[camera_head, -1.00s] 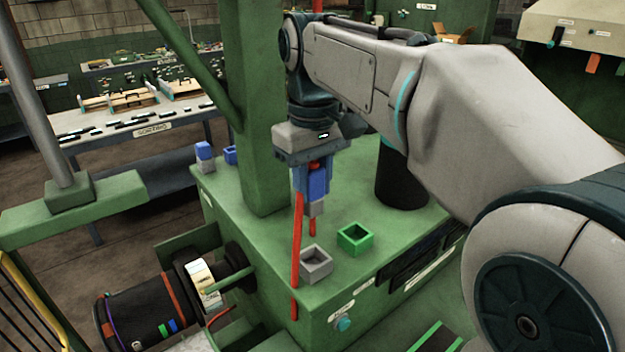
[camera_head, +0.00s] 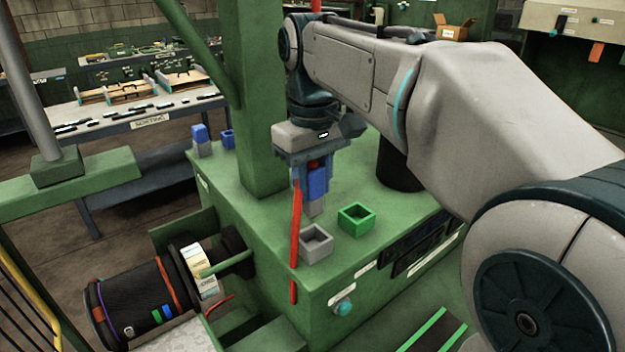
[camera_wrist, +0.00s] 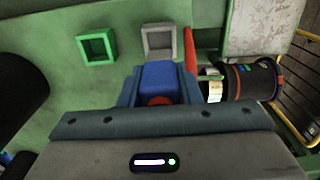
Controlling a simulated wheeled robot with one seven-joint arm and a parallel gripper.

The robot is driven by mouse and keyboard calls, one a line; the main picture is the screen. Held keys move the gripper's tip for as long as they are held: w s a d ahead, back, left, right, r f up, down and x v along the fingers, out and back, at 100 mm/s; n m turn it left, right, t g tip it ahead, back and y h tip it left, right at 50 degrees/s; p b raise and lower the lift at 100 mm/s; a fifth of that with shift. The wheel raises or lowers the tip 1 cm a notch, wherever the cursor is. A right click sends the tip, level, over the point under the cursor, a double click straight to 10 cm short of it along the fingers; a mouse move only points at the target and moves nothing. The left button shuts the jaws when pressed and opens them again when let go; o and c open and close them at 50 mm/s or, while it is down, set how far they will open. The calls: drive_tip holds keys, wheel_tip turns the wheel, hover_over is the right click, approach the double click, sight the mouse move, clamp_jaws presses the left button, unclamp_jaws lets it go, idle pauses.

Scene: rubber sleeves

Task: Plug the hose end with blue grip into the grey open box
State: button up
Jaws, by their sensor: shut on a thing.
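My gripper (camera_head: 314,178) is shut on the hose end with the blue grip (camera_head: 318,181). The hose end points down, with its grey tip (camera_head: 314,208) lowest. A red hose (camera_head: 296,230) hangs beside it. The grey open box (camera_head: 317,243) stands on the green bench top near its front edge, below the tip; the two look apart in the head view. In the wrist view the blue grip (camera_wrist: 160,78) lies between the fingers, and the grey open box (camera_wrist: 159,41) shows just beyond it. The tip is hidden there.
A green open box (camera_head: 356,218) stands right of the grey one. A blue open box (camera_head: 228,139) and another blue-topped piece (camera_head: 201,138) stand at the bench's far left. A green post (camera_head: 262,120) rises behind my gripper.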

drive_tip(key=b, duration=0.6)
hover_over(313, 243)
drive_tip(key=s, duration=0.1)
drive_tip(key=shift+s+a+f, duration=0.1)
drive_tip(key=shift+f, duration=3.95)
drive_tip(key=o, duration=1.1)
